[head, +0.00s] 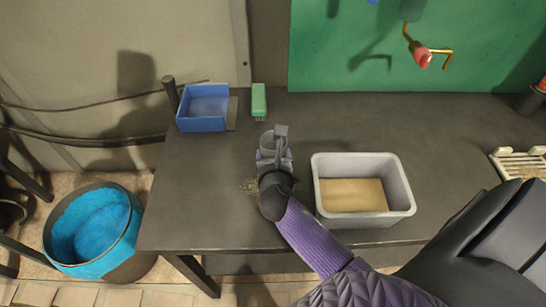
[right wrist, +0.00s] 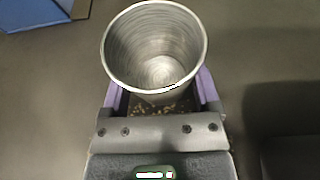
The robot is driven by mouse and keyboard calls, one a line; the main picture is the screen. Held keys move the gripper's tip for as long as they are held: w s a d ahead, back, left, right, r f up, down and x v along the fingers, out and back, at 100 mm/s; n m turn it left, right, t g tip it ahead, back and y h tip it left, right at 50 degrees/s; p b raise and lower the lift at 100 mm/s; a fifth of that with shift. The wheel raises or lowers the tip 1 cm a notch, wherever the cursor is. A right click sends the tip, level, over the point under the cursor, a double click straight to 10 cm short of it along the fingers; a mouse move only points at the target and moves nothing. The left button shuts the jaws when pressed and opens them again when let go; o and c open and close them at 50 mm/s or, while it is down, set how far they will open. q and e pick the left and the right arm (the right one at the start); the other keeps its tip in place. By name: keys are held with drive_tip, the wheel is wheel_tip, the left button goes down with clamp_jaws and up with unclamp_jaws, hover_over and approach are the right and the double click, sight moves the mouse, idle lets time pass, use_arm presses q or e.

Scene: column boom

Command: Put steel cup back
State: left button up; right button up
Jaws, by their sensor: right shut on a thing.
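The steel cup (head: 267,141) is over the dark table, left of the grey bin, with its open rim facing up. My right gripper (head: 273,157) reaches in from the lower right and is shut on the cup. In the right wrist view the cup (right wrist: 155,45) stands between the two purple fingers (right wrist: 160,90), and its inside looks empty. Whether its base touches the table is hidden. My left gripper is not in view.
A blue tray (head: 206,122) and a green brush (head: 259,101) lie at the back left of the table (head: 190,200). A grey bin (head: 405,207) stands to the right. Crumbs (head: 249,187) lie beside the gripper. A white rack (head: 520,165) is far right; a blue-lined bucket (head: 92,230) stands on the floor.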

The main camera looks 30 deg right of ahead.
drive_tip(key=o, duration=1.3)
drive_tip(key=shift+c, duration=0.2)
drive_tip(key=shift+r, duration=0.15)
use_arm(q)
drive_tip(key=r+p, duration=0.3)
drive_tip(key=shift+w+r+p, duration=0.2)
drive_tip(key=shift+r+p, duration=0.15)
use_arm(e)
drive_tip(key=v, duration=1.2)
